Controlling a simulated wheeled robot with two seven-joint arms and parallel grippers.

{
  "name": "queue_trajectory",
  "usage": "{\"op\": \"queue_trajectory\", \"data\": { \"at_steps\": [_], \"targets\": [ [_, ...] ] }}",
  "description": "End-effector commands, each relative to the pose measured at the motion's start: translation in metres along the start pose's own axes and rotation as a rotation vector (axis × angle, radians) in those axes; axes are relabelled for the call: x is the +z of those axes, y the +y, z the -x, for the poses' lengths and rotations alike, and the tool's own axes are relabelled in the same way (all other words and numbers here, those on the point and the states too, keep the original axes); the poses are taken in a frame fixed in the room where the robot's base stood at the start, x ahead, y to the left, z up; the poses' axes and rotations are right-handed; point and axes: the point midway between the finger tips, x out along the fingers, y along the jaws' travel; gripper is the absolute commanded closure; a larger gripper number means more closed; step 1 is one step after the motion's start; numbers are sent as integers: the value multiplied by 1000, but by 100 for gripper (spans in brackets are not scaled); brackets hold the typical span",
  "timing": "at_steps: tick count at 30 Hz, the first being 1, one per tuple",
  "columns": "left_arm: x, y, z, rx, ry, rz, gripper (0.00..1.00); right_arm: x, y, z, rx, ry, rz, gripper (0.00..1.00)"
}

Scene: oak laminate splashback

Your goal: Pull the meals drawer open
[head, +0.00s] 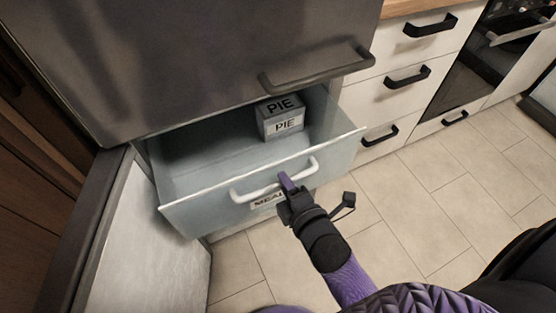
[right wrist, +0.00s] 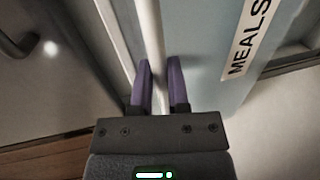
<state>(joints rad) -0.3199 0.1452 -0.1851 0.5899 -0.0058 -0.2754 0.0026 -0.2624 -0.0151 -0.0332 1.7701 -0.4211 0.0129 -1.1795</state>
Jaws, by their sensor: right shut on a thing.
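The meals drawer (head: 210,190) is a pale blue freezer drawer, standing out from under the dark fridge door. Its front carries a white bar handle (head: 250,190) and a label (head: 266,202) that reads as "MEALS" in the right wrist view (right wrist: 246,40). My right gripper (head: 287,181) is at the right part of the handle. In the right wrist view its two purple fingers (right wrist: 160,85) stand on either side of the white bar (right wrist: 151,35), shut on it. A grey box marked "PIE" (head: 281,119) sits inside the drawer at the back right. My left gripper is not in view.
The dark door above has a grey bar handle (head: 315,75). White kitchen drawers (head: 385,95) with black handles stand to the right. A pale panel (head: 150,245) is close on the left. The tiled floor (head: 420,200) in front is clear.

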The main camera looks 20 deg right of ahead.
Motion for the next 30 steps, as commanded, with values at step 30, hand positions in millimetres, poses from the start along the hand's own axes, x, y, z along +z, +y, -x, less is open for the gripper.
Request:
{"op": "queue_trajectory", "data": {
  "at_steps": [30],
  "targets": [
    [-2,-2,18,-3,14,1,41,0,-14,58,-3,-1,0,63]
  ]
}}
